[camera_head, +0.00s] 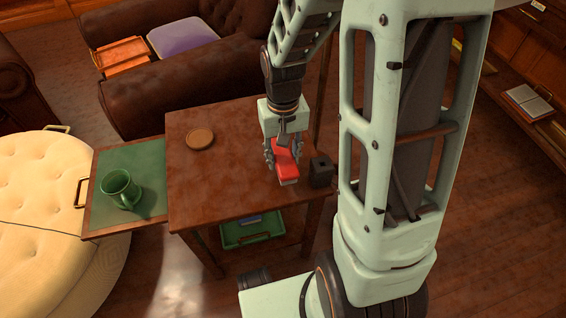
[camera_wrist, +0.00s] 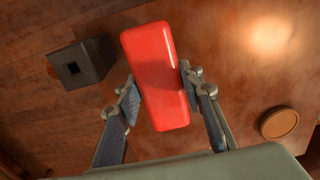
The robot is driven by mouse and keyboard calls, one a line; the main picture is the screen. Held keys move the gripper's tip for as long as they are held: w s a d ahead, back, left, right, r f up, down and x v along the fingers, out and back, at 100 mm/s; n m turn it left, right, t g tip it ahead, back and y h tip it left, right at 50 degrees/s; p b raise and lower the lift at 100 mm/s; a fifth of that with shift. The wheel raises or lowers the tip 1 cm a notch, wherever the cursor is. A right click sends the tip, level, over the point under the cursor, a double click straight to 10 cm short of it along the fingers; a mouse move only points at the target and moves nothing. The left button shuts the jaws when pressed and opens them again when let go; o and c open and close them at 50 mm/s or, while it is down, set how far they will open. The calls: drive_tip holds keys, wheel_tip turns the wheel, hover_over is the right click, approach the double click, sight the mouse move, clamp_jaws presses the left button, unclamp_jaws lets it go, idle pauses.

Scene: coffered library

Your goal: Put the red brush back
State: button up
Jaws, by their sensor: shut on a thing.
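The red brush (camera_head: 286,161) is between the fingers of my gripper (camera_head: 284,148), over the right part of the wooden side table (camera_head: 215,183). In the wrist view the red brush (camera_wrist: 156,78) shows its smooth red back, with a finger against each side. My gripper (camera_wrist: 158,92) is shut on it. In the head view a pale strip shows at the brush's lower end. I cannot tell whether the brush touches the tabletop. A dark square block with a square hole in its top (camera_head: 320,171) stands just right of the brush; it also shows in the wrist view (camera_wrist: 83,64).
A round wooden coaster (camera_head: 200,138) lies on the table's left part. A green mug (camera_head: 121,189) stands on a green-lined tray (camera_head: 95,213) at the table's left side. A green bin (camera_head: 250,231) sits on the lower shelf. The tabletop's middle is clear.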

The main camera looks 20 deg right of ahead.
sight(284, 162)
drive_tip(key=f, duration=0.1)
drive_tip(key=f+b, duration=0.2)
drive_tip(key=shift+w+d, duration=0.2)
drive_tip(key=shift+w, duration=0.1)
drive_tip(key=shift+f+b, duration=0.45)
drive_tip(key=shift+b, duration=0.05)
drive_tip(key=shift+f, duration=0.15)
drive_tip(key=o, duration=1)
wheel_tip(284, 162, up, 12)
drive_tip(key=p, duration=0.4)
drive_tip(key=shift+r, duration=0.2)
